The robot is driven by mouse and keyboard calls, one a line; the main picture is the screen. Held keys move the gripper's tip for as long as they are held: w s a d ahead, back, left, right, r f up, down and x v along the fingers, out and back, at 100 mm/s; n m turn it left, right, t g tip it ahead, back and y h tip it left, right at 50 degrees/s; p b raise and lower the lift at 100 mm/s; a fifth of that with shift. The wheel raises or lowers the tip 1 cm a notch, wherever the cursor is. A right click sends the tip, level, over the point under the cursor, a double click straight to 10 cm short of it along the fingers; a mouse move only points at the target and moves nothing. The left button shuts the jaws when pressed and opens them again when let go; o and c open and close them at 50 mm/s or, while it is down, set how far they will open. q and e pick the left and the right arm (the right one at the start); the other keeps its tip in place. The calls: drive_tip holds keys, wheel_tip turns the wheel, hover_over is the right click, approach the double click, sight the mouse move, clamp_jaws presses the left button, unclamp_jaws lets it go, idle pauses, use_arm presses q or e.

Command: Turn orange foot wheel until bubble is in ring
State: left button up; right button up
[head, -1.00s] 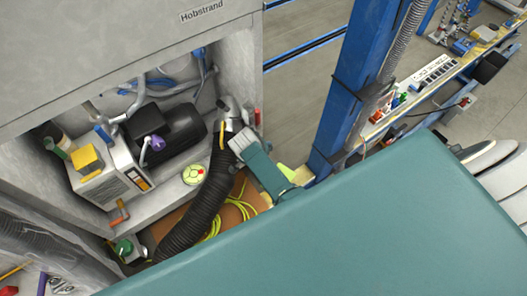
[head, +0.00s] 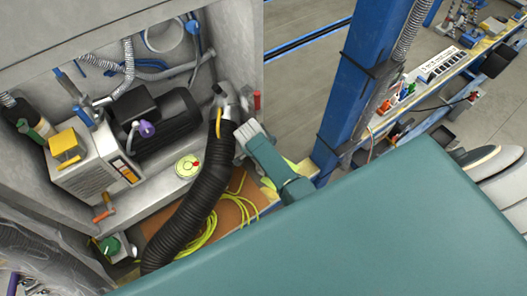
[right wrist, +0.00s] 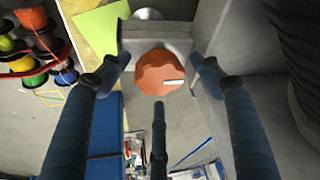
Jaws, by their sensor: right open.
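The orange foot wheel (right wrist: 158,73) shows in the right wrist view, with a white mark on its right side. It sits against a grey bracket (right wrist: 155,38). My right gripper (right wrist: 160,70) is open, with one blue-black finger left of the wheel, one right of it and a third below. I see gaps between fingers and wheel. Bubble and ring are too small to tell apart. I cannot make out the foot wheel in the head view.
A black corrugated hose (head: 200,205) runs beside the disc, over yellow-green cable (head: 226,215). A blue post (head: 345,95) stands to the right. Cable spools (right wrist: 30,45) lie left in the wrist view.

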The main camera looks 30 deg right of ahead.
drive_tip(key=c, duration=1.1)
drive_tip(key=shift+r, duration=0.1)
drive_tip(key=shift+w, duration=0.1)
